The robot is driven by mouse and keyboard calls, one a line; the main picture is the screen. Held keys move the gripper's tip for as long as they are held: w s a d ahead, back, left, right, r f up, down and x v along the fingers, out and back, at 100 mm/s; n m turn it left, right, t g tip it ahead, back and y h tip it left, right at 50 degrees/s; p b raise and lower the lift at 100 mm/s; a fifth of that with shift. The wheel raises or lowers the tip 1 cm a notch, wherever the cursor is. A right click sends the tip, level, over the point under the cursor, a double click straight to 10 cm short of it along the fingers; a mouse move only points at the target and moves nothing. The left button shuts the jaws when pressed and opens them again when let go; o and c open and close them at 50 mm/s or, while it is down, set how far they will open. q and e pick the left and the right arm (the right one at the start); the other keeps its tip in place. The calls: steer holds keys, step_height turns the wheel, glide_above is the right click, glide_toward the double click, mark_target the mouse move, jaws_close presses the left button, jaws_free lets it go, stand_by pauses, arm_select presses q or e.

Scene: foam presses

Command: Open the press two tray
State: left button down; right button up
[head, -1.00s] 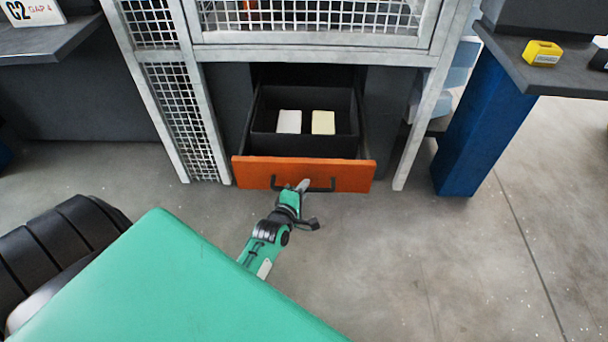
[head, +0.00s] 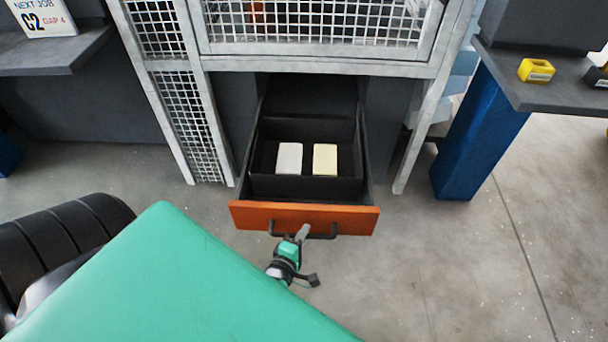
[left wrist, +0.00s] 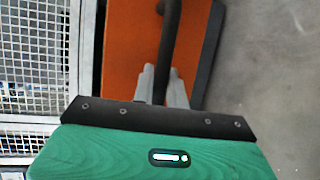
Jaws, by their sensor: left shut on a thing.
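The press tray (head: 262,213) is a dark drawer with an orange front, and it stands pulled out below the caged press. Two foam blocks lie inside it, a white one (head: 289,158) and a pale yellow one (head: 325,159). A dark bar handle (head: 322,236) runs across the orange front. My left gripper (head: 301,234) is shut on the handle, near its middle. In the left wrist view the handle (left wrist: 169,40) passes between the fingers (left wrist: 162,86), with the orange front (left wrist: 127,55) behind. My right gripper is not in view.
The press frame with mesh panels (head: 180,100) stands around the tray. A bench on a blue leg (head: 478,140) at right holds a yellow block (head: 536,70). A sign (head: 42,17) stands on a grey table (head: 50,55) at left. The floor (head: 430,260) before the tray is clear.

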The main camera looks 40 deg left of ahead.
arm_select(q)
steer(key=shift+s+d, duration=0.2)
steer(key=shift+s, duration=0.05)
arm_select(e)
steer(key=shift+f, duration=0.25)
arm_select(q)
steer(key=c, duration=1.4)
jaws_free()
steer(key=v, duration=1.3)
steer(key=shift+s, duration=0.4)
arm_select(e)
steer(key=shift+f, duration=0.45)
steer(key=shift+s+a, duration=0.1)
